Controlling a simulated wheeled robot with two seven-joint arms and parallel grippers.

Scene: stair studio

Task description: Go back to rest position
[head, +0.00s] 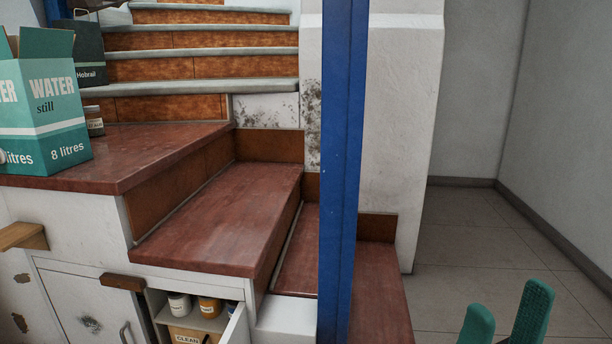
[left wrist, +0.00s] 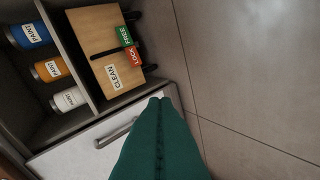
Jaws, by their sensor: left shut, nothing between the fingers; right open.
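My right gripper (head: 506,318) shows at the lower right of the head view, its two green fingers apart and empty above the tiled floor. My left gripper (left wrist: 160,105) shows in the left wrist view as green fingers pressed together, with nothing between them. It is in front of an open cabinet. The left gripper is not in the head view.
The open cabinet holds paint cans (left wrist: 50,68) and a box marked CLEAN (left wrist: 105,50). Its white door (left wrist: 75,150) stands open near my left gripper. A blue post (head: 343,170) rises before the red-brown steps (head: 220,220). Tiled floor (head: 460,230) is clear at right.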

